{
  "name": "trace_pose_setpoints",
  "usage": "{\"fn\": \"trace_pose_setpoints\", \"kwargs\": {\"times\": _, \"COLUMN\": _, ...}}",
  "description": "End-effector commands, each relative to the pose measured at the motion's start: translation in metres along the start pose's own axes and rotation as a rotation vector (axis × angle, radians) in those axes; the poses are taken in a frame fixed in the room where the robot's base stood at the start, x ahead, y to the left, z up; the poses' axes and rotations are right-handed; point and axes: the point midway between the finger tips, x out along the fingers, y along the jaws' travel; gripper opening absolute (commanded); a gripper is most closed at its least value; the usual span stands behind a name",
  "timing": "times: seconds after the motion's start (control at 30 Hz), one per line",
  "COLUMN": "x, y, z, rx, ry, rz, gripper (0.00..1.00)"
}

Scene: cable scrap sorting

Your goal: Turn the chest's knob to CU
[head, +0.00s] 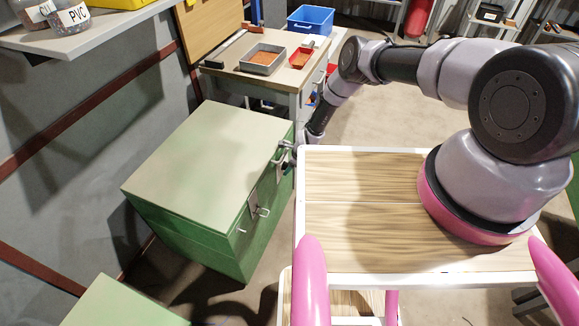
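The green chest (195,165) stands on the floor left of centre, its pale lid shut. Its front faces right and carries a latch plate with a small metal handle (263,212) and another metal fitting (279,157) farther back. My arm reaches down from the upper right, and my gripper (288,152) is at the far part of the chest's front, close to that fitting. The knob cannot be made out clearly; the gripper partly covers that area. I cannot tell whether the fingers touch anything or are open or shut. No markings are readable on the chest.
My wooden-topped base stands close to the chest's right side, leaving a narrow gap. Behind the chest is a workbench (222,72) with a grey tray (262,60), a red tray (300,58) and a blue bin (311,20). Labelled jars (70,18) stand on a shelf at upper left.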

Motion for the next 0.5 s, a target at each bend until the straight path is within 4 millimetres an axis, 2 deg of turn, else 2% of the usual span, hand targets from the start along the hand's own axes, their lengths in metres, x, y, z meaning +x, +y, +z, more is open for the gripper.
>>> {"fn": "trace_pose_setpoints", "kwargs": {"times": 0.03, "x": -0.0001, "y": -0.0001, "z": 0.0000, "rx": 0.000, "ry": 0.000, "rz": 0.000, "gripper": 0.49}}
{"fn": "trace_pose_setpoints", "kwargs": {"times": 0.1, "x": -0.0001, "y": 0.0000, "z": 0.0000, "rx": 0.000, "ry": 0.000, "rz": 0.000, "gripper": 0.22}}
{"fn": "trace_pose_setpoints", "kwargs": {"times": 0.17, "x": -0.0001, "y": 0.0000, "z": 0.0001, "rx": 0.000, "ry": 0.000, "rz": 0.000, "gripper": 0.00}}
{"fn": "trace_pose_setpoints", "kwargs": {"times": 0.5, "x": 0.0005, "y": 0.0033, "z": 0.0015, "rx": -0.038, "ry": -0.003, "rz": -0.089, "gripper": 0.00}}
